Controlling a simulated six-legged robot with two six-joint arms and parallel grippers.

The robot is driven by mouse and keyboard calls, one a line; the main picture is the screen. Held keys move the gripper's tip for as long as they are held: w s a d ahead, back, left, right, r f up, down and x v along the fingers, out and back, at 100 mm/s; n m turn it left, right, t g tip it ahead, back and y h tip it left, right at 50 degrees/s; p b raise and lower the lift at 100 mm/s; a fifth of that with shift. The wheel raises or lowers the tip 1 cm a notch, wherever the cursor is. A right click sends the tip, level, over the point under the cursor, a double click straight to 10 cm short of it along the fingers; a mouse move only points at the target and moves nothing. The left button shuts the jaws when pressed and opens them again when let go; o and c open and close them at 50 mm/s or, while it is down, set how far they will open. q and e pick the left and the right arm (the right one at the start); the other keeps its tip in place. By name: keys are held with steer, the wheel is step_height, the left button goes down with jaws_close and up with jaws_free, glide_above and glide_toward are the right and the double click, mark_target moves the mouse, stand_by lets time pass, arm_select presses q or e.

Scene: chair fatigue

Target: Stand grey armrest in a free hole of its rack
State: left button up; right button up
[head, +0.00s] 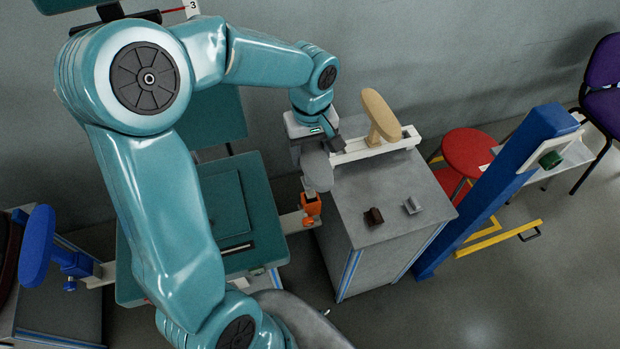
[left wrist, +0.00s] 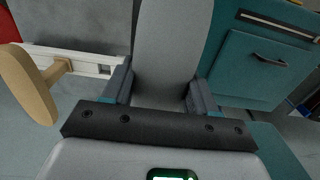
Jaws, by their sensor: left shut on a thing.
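The grey armrest (head: 318,170) is a long rounded pad; in the left wrist view (left wrist: 172,50) it lies between the two fingers and runs away from the palm. My left gripper (head: 314,140) is shut on it, beside the near left end of the rack. The rack (head: 400,143) is a white bar on the grey cabinet's top. A tan armrest (head: 381,115) stands in it; it also shows in the left wrist view (left wrist: 30,88). A dark square hole (left wrist: 104,69) shows near the rack's end closest to my gripper. My right gripper is not in view.
An orange clamp (head: 310,204) on the teal chair's side arm is just below the grey armrest. A blue post (head: 490,195) and red stool (head: 467,152) stand to the right.

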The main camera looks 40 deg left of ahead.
arm_select(q)
steer(key=shift+r+p, duration=1.5)
steer(key=shift+r, duration=0.6)
steer(key=shift+f, duration=0.1)
steer(key=shift+s, duration=0.15)
steer(key=w+a+r+p, duration=0.2)
steer(key=w+a+r, duration=0.1)
steer(key=w, duration=0.4)
steer(key=w+a+r+p, duration=0.2)
steer(key=w+a+r, duration=0.1)
steer(key=w, duration=0.5)
steer(key=f, duration=0.1)
steer(key=w+f+p, duration=0.1)
steer(key=d+f, duration=0.1)
steer(key=shift+w+f+p, duration=0.3)
steer(key=shift+w+p, duration=0.1)
